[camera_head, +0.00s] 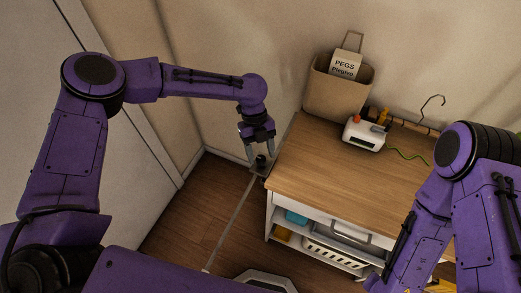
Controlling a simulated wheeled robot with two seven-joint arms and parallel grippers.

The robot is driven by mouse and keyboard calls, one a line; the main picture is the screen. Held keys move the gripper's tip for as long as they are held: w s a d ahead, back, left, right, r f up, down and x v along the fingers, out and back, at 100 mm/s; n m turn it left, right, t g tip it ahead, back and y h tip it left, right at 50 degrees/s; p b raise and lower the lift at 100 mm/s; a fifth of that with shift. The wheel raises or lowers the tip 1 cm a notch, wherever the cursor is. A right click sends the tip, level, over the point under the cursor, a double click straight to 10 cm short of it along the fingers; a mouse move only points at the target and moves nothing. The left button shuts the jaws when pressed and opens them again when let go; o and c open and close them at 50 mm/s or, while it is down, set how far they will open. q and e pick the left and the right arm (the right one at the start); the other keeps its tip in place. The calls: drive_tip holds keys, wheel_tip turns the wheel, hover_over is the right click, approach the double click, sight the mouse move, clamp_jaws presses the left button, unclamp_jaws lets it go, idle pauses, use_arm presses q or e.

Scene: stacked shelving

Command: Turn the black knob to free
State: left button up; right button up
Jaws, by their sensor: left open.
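The black knob (261,160) shows at the left edge of the wooden-topped cabinet, by the upper end of a long thin grey bar (228,226). My left gripper (257,151) points down right over the knob, with its two grey fingers open and apart. The fingertips are close to the knob; I cannot tell if they touch it. Any marking for the knob's free position is too small to see. My right arm comes in at the right, and its gripper is not in view.
The cabinet's wooden top (335,185) is mostly clear. At its back stand a beige peg bag (335,95) and a white device (364,134) with a green cord. A wire hook (432,100) is behind. Shelves below hold a white basket (333,256). A wall is at the left.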

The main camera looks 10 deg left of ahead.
use_arm(q)
drive_tip(key=shift+s+f, duration=0.1)
drive_tip(key=shift+f, duration=0.2)
drive_tip(key=shift+s, duration=0.15)
drive_tip(key=c, duration=1)
drive_tip(key=shift+c, duration=0.2)
